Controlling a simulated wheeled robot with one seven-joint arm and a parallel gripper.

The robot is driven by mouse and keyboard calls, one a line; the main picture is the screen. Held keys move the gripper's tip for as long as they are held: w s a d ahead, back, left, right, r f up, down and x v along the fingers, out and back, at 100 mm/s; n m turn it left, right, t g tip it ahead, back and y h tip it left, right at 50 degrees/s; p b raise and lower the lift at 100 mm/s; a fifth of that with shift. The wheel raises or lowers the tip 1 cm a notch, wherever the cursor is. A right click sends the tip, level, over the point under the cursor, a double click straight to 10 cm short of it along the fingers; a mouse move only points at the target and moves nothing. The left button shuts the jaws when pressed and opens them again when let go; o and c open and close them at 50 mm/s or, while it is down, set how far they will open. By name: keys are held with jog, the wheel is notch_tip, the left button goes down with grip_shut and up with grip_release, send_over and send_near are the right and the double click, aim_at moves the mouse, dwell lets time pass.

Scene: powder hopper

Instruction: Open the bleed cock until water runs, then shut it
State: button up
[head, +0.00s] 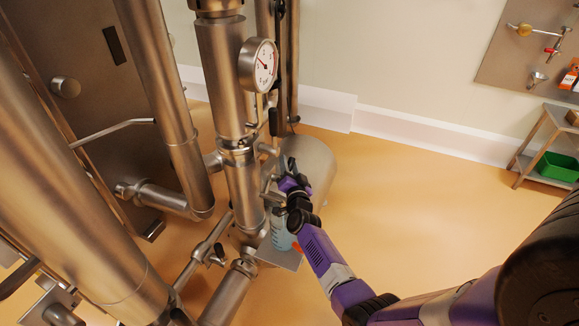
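My purple and black arm reaches in from the lower right to the steel pipework. My gripper (284,180) is small in the head view, close beside the vertical steel pipe (243,185). Its fingers are partly hidden by my wrist and blend with the fittings. I cannot tell if they are open or shut. The bleed cock cannot be made out clearly among the small fittings there. A pale blue, see-through container (281,236) stands below my wrist on a small metal plate (288,260). No running water can be made out.
A round pressure gauge (262,64) sits on the pipe above my gripper. A rounded steel vessel (312,165) stands just behind it. Thick pipes crowd the left. The orange floor at right is open up to a steel rack (540,135) with a green bin (559,167).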

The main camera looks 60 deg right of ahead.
grip_shut()
dwell(1.2)
